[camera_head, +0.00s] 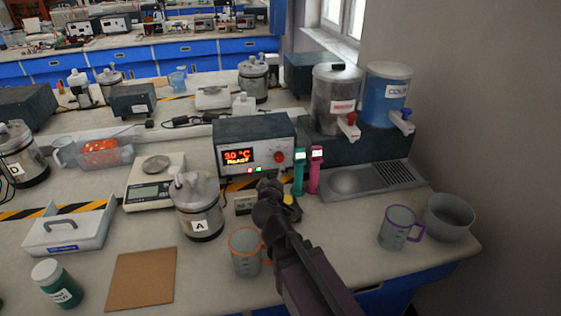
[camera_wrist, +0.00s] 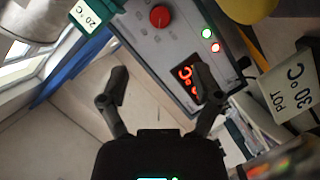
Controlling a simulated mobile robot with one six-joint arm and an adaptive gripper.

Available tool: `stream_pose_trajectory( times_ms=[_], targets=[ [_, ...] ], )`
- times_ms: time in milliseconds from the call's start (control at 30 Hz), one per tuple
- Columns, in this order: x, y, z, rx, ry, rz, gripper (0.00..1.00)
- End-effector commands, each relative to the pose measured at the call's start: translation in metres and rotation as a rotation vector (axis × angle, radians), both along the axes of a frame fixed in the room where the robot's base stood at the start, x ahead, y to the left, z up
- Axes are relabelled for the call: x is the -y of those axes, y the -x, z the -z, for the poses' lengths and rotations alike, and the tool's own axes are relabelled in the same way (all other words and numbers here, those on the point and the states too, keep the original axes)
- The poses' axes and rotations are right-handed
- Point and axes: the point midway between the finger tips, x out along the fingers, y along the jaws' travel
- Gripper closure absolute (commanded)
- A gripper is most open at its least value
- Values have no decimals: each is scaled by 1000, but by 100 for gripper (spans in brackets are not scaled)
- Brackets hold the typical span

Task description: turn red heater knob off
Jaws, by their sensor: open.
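The heater (camera_head: 228,133) is a grey box on the bench with a lit red display (camera_head: 238,156) reading "30 °C READY". Its red knob (camera_head: 280,156) is on the front panel, right of the display. In the wrist view the red knob (camera_wrist: 160,16) is at the top centre, beyond the fingertips. My gripper (camera_head: 269,190) is in front of the heater, below the knob in the head view. In the wrist view my gripper (camera_wrist: 161,76) has its fingers spread and empty, apart from the knob. One finger partly covers the display.
Teal (camera_head: 298,176) and pink (camera_head: 315,168) upright devices stand just right of the heater. Pot A (camera_head: 198,218), a scale (camera_head: 150,193) and an orange-rimmed beaker (camera_head: 245,256) are left of my arm. A drain tray (camera_head: 372,182) and purple-handled jug (camera_head: 397,229) are right.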

Motion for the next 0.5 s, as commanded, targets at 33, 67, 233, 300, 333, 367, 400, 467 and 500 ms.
stream_pose_trajectory(
  times_ms=[33, 67, 233, 300, 333, 367, 400, 467, 500],
  targets=[
    [0, -6, 2, 0, 0, 1, 18],
    [0, -8, 3, 0, 0, 1, 18],
    [0, -28, 8, -1, 0, 1, 18],
    [0, -38, 10, 0, 0, 2, 18],
    [0, -43, 11, 0, -1, 3, 18],
    [1, -48, 12, 0, -1, 3, 18],
    [1, -54, 14, 0, -1, 2, 18],
    [0, -63, 16, 0, 0, 1, 18],
    [1, -69, 17, 0, 0, 1, 18]
  ],
)
